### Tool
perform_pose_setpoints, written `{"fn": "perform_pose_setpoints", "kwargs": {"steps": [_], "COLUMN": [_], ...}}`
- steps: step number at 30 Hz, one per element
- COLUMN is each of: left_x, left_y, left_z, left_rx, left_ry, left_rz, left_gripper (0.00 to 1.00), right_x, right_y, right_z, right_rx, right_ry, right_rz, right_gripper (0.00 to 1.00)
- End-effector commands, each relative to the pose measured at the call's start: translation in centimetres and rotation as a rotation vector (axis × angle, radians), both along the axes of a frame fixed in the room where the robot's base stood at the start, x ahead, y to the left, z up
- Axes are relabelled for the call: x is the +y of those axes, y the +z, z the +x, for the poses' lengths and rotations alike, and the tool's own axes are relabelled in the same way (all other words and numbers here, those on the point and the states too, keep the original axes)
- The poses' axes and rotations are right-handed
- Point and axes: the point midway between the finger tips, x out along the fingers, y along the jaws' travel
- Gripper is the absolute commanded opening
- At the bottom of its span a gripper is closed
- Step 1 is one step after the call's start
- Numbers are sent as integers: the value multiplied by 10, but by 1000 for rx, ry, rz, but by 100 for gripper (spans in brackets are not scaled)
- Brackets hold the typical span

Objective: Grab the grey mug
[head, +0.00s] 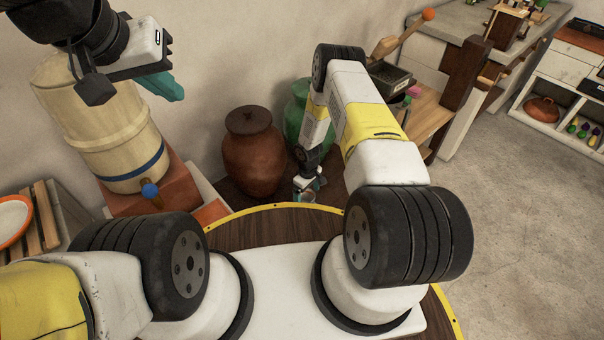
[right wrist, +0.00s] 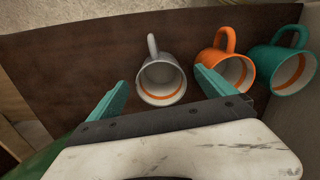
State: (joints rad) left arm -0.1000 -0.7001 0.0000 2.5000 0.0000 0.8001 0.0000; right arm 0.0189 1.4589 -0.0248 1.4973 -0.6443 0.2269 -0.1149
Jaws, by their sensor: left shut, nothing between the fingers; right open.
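In the right wrist view the grey mug (right wrist: 160,68) lies with its orange-ringed mouth facing me and its handle up, on a dark brown surface. My right gripper (right wrist: 160,77) is open, its teal fingers on either side of the mug's mouth in the picture; I cannot tell how much depth is between them. In the head view my right gripper (head: 311,181) is low beside the brown jar, and the mug there is too small to make out surely. My left gripper (head: 165,84) is shut and empty, high at the upper left.
An orange mug (right wrist: 240,72) is close to my right finger, with a teal mug (right wrist: 283,68) beyond it. In the head view a brown lidded jar (head: 253,155) and a green jar (head: 296,112) stand near the right gripper. A pale barrel (head: 100,125) stands at left.

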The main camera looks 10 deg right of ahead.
Motion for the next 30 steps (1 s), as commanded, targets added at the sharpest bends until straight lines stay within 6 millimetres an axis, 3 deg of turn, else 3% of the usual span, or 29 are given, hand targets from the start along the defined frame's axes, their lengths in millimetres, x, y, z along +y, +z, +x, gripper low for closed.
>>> {"fn": "perform_pose_setpoints", "kwargs": {"steps": [4,12,23,30], "left_x": [0,0,0,0], "left_y": [0,0,0,0], "left_z": [0,0,0,0], "left_rx": [0,0,0,0], "left_ry": [0,0,0,0], "left_rz": [0,0,0,0], "left_gripper": [0,0,0,0], "right_x": [0,0,0,0], "right_y": [-18,-22,-21,-20], "right_z": [0,0,0,1], "right_rx": [0,-1,-1,-1], "right_ry": [0,0,0,0], "right_rz": [0,1,1,0], "right_gripper": [94,94,26,23]}}
